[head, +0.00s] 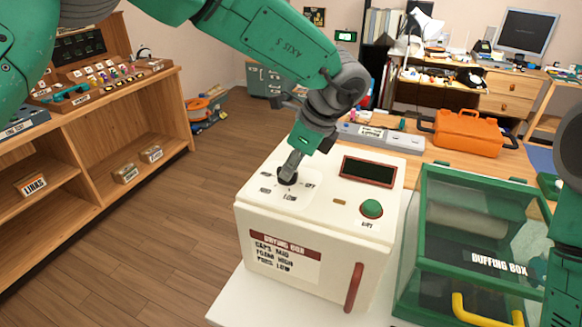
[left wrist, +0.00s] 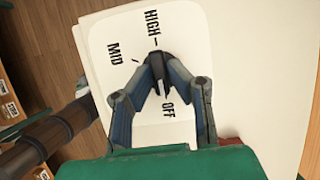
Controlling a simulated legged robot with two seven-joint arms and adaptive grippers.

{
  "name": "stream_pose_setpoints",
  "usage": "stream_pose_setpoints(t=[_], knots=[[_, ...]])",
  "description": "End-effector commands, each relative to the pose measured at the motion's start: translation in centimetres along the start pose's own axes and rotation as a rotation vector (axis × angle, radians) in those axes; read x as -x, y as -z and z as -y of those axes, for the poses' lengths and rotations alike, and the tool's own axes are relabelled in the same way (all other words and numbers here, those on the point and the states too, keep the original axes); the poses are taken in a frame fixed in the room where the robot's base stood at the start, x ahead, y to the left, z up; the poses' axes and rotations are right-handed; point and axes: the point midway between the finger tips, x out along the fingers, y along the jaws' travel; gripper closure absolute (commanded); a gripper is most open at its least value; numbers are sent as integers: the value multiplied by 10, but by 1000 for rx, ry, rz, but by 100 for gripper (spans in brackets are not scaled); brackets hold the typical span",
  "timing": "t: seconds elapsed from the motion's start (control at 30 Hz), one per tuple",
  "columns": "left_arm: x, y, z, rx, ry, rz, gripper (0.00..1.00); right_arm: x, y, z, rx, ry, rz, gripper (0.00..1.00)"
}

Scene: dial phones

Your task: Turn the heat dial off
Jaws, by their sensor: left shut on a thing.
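In the left wrist view the dial (left wrist: 157,60) sits between the HIGH, MID and OFF labels. My left gripper (head: 291,170) comes down from above and is shut on the dial; its fingers (left wrist: 158,75) close around it in the wrist view. A pale mark shows between the fingers, towards OFF, but the dial's exact setting is partly hidden. My right gripper is out of view.
A green button (head: 372,208) and a dark display (head: 369,171) are on the box top. A red handle (head: 354,287) is on its front. A green-framed buffing box (head: 470,215) stands close on the right. An orange case (head: 468,131) lies behind.

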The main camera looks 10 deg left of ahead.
Motion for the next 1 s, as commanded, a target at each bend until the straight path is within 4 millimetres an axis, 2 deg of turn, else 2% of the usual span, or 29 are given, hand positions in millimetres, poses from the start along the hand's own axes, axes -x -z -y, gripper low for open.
stream_pose_setpoints(t=[0.17, 0.2, 0.23, 0.27, 0.53, 0.67, 0.77, 1.0], knots=[[2, -2, 3, 6, 9, 0, 100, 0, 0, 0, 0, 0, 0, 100], [2, -2, 3, 6, 9, 0, 83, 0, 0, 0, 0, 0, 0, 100], [2, -2, 3, 6, 9, 0, 72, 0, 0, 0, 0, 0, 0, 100], [2, -2, 3, 5, 9, 0, 66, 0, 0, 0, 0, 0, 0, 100], [1, -1, 0, 2, 5, 0, 66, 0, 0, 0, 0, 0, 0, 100], [8, 0, 0, 2, 5, 0, 66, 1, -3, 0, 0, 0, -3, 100], [21, 0, 1, 2, 7, -1, 66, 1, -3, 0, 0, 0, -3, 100], [72, 0, 3, 2, 7, 0, 66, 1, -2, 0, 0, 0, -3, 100]])
